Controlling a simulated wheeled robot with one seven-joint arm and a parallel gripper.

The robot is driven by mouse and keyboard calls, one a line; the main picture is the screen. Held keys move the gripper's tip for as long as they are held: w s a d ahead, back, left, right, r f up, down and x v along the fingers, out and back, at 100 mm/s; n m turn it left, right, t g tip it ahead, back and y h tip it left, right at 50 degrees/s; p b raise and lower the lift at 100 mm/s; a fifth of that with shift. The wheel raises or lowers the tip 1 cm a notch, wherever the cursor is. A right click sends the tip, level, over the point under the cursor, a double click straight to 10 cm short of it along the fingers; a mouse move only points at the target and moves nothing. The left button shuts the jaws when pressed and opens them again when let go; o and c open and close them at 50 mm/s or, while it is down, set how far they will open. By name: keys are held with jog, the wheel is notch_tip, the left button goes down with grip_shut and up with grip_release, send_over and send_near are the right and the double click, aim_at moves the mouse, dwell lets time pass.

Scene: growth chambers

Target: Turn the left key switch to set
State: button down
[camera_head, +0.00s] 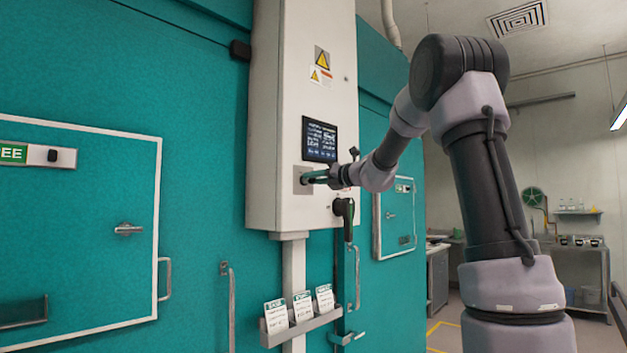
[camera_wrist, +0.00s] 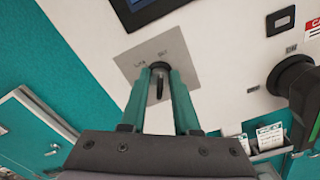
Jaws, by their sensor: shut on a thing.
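The key switch sits on a square metal plate (camera_head: 297,186) below the dark screen of the white control cabinet (camera_head: 320,110). In the wrist view the plate (camera_wrist: 177,50) carries two small labels; one reads like "SET", and the other is too small to read surely. My gripper (camera_head: 308,178) reaches the plate from the right. In the wrist view its two green fingers (camera_wrist: 159,72) are shut on the dark key (camera_wrist: 159,88), which shows between them at the round black switch. The fingertips hide part of the switch, so I cannot tell its exact angle.
A black rotary handle (camera_head: 344,209) sits on the cabinet, below and right of the plate; it shows at right in the wrist view (camera_wrist: 293,80). A rack (camera_head: 302,326) with several cards hangs below the cabinet. Teal chamber doors (camera_head: 75,220) with handles stand on both sides.

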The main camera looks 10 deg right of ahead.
dwell(0.4)
jog(key=c, duration=1)
grip_release()
jog(key=v, duration=1.1)
